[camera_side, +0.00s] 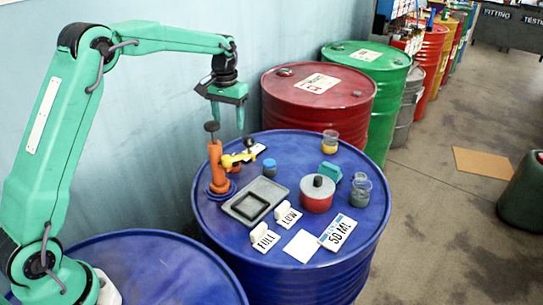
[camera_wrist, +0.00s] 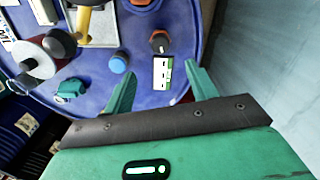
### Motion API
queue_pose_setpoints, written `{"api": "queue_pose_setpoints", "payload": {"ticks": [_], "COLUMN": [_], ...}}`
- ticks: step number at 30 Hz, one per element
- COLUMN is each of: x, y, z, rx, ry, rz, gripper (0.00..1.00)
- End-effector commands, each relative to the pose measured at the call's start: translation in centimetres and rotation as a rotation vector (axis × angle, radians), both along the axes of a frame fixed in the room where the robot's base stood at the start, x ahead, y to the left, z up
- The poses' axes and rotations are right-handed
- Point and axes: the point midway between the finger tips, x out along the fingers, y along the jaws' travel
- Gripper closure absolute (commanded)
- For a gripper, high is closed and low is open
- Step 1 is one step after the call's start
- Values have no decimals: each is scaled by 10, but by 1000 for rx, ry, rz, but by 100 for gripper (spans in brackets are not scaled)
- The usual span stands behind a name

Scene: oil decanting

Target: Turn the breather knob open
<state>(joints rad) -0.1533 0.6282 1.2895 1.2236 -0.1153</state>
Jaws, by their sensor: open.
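An orange upright fitting (camera_side: 217,170) stands at the left of the blue drum top, with a black knob (camera_side: 211,127) on its top. I take this knob as the breather knob. In the wrist view, a dark knob with orange around it (camera_wrist: 160,43) shows above and between my fingers. A yellow lever-like part (camera_side: 238,158) reaches right from the fitting in the side view. My gripper (camera_side: 228,112) points down, open and empty, above and slightly right of the knob, apart from it. Its two teal fingers spread wide in the wrist view (camera_wrist: 162,88).
A wall rises behind. A red drum (camera_side: 318,105) stands close by.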

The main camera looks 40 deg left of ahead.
Motion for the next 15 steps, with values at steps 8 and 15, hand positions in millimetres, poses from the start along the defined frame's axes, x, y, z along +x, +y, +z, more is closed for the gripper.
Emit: {"api": "queue_pose_setpoints", "payload": {"ticks": [8,15], "x": [-1,0], "y": [0,0], "z": [-41,-51], "rx": [-1,0], "ry": [4,0], "rz": [-91,-88], "gripper": [43,43]}}
